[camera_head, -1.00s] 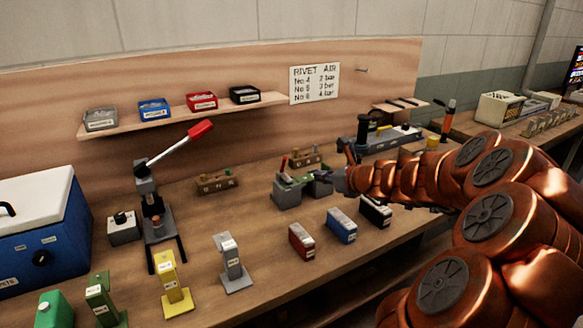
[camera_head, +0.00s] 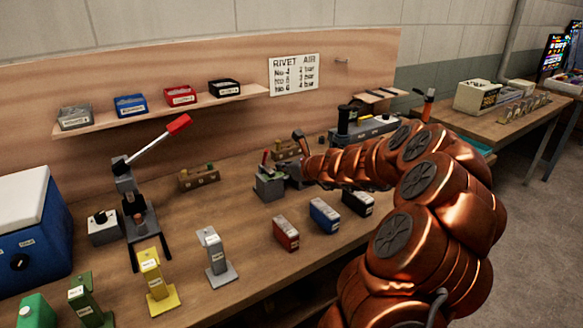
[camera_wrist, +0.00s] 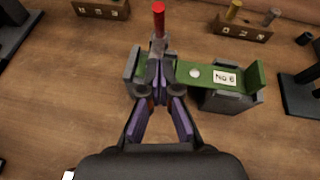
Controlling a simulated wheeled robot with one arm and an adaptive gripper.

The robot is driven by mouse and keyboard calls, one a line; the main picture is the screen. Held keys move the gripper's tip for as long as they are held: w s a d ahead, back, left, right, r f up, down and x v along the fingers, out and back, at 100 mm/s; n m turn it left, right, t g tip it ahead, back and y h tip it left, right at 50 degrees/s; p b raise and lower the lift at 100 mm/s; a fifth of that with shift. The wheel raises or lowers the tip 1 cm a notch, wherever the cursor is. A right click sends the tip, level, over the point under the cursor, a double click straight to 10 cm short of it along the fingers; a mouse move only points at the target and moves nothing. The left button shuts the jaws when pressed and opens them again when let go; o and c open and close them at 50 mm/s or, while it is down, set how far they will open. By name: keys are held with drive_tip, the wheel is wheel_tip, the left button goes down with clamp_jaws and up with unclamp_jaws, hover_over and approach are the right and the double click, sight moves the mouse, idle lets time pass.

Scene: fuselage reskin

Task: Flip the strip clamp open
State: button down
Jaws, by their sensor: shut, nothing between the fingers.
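The strip clamp is a grey block fixture (camera_head: 268,187) on the bench, with an upright red-tipped lever (camera_head: 264,158). In the wrist view the red lever handle (camera_wrist: 158,18) points to the top. A green strip (camera_wrist: 205,75) with a "No 6" label runs rightward from the clamp across the grey blocks. My gripper (camera_wrist: 159,78) is shut and empty, its fingertips together over the clamp end of the strip, just below the lever. Whether they touch it I cannot tell. The fingers hide part of the clamp. In the head view my arm hides the fixture's right side.
Red (camera_head: 286,232), blue (camera_head: 323,215) and black (camera_head: 358,202) boxes stand in front of the fixture. Small wooden blocks with pegs (camera_wrist: 240,28) stand behind it. A grey stand (camera_head: 216,258) and a lever press (camera_head: 135,205) are to the left. Bare bench lies between.

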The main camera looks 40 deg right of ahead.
sight(274, 172)
drive_tip(key=shift+w+a+r+p, duration=0.1)
drive_tip(key=shift+w+r+p, duration=0.1)
drive_tip(key=shift+w, duration=0.5)
drive_tip(key=shift+w+a+r+p, duration=0.1)
drive_tip(key=shift+w+r+p, duration=0.15)
drive_tip(key=shift+w, duration=0.5)
drive_tip(key=shift+w+a+r+p, duration=0.1)
drive_tip(key=shift+w+r+p, duration=0.1)
drive_tip(key=shift+w, duration=0.5)
drive_tip(key=shift+w+r, duration=0.1)
